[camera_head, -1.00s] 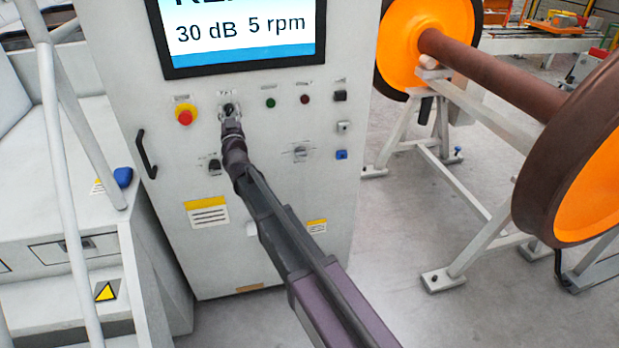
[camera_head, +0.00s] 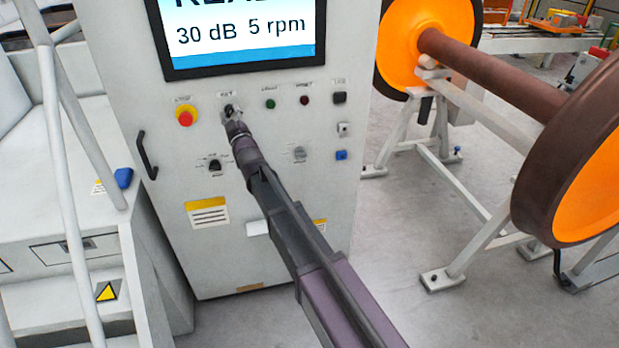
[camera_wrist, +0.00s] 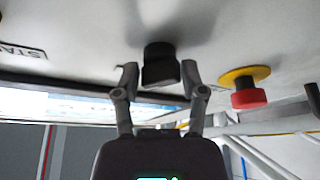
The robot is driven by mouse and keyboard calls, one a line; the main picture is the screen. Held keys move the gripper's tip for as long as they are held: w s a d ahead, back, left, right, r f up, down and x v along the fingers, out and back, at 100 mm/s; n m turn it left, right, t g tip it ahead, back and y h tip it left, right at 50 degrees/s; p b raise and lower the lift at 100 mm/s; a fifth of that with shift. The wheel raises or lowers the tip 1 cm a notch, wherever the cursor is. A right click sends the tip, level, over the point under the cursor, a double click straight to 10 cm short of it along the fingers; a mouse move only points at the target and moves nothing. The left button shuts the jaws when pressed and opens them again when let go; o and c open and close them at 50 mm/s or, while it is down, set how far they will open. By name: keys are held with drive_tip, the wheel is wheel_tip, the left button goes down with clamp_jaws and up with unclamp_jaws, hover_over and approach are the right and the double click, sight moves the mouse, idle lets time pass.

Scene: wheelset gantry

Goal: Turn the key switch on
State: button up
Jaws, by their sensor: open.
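The key switch (camera_wrist: 160,64) is a short black knob on the light grey cabinet front. In the wrist view it stands between the two fingers of my gripper (camera_wrist: 161,80), which are open with a finger on either side of it. Small gaps seem to show between the fingertips and the knob. In the head view my gripper (camera_head: 232,116) is at the upper row of controls, below the screen, and largely hides the switch.
A red emergency stop on a yellow ring (camera_head: 185,116) sits just left of my gripper. Green (camera_head: 270,104) and dark red (camera_head: 304,100) indicators are to its right. The screen (camera_head: 240,35) is above. A door handle (camera_head: 147,154) juts out at left.

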drive_tip(key=b+v, duration=0.4)
drive_tip(key=v, duration=1)
drive_tip(key=s+d+f+m+g+h+p, duration=0.1)
drive_tip(key=d+f+m+g+h+p, duration=0.2)
drive_tip(key=d, duration=0.6)
drive_tip(key=s+d+f+m+g+h+p, duration=0.1)
drive_tip(key=d+f+m+g+h+p, duration=0.1)
drive_tip(key=d+f+g, duration=0.4)
drive_tip(key=shift+d+f+m+h+p, duration=0.15)
drive_tip(key=shift+d+m+h+p, duration=0.25)
drive_tip(key=shift+d+h+p, duration=0.8)
drive_tip(key=shift+d+y, duration=0.3)
drive_tip(key=shift+d, duration=0.1)
drive_tip(key=s+d+f+m+g+h, duration=0.1)
drive_tip(key=s+d+f+m+g, duration=0.2)
drive_tip(key=s+d+g, duration=0.2)
drive_tip(key=s+d+f+m+g+h, duration=0.1)
drive_tip(key=s+d+f+g, duration=0.3)
drive_tip(key=s+d, duration=0.6)
drive_tip(key=s+m+g, duration=0.1)
drive_tip(key=s, duration=0.3)
drive_tip(key=shift+s+d+f+m+g, duration=0.25)
drive_tip(key=shift+m+g, duration=0.15)
